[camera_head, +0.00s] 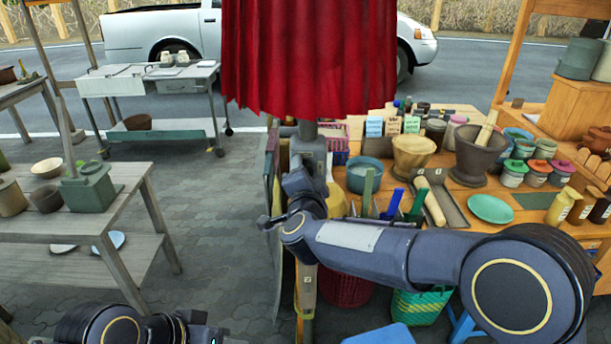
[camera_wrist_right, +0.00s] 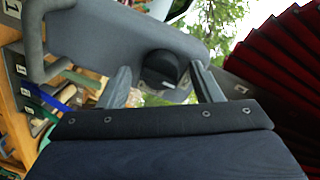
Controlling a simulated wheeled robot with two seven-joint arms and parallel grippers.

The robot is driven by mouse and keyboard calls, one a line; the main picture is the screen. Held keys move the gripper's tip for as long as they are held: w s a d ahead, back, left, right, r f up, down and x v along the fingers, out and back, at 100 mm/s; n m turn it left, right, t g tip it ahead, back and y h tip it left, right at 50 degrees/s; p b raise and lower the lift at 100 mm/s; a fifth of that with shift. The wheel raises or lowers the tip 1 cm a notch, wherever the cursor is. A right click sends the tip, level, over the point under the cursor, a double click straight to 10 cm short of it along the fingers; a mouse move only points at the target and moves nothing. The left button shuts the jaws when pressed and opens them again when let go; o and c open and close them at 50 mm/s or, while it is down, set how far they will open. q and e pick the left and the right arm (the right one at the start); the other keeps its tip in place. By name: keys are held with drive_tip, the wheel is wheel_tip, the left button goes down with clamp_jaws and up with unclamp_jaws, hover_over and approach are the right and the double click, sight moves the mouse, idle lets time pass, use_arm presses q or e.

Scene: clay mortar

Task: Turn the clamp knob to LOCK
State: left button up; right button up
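In the right wrist view, a dark round knob (camera_wrist_right: 160,70) sits on a smooth grey-blue body (camera_wrist_right: 105,38). My right gripper (camera_wrist_right: 161,76) is open, with one finger on each side of the knob. Gaps show between the fingers and the knob, and nothing is held. No LOCK marking is readable. In the head view my right arm reaches left and then up beneath the red canopy, which hides the right gripper and the knob. My left gripper (camera_head: 195,320) is only partly in view at the bottom left; its fingers cannot be made out.
The red canopy (camera_head: 308,55) hangs close over my right wrist. A wooden stall table at right holds a dark mortar (camera_head: 480,152), a tan mortar (camera_head: 411,153), a green plate (camera_head: 491,208) and several jars. A grey table (camera_head: 60,222) stands at left. Open paving lies between.

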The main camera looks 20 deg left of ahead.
drive_tip(key=shift+r, duration=0.1)
drive_tip(key=b+v, duration=0.2)
drive_tip(key=v, duration=0.6)
drive_tip(key=shift+w, duration=0.1)
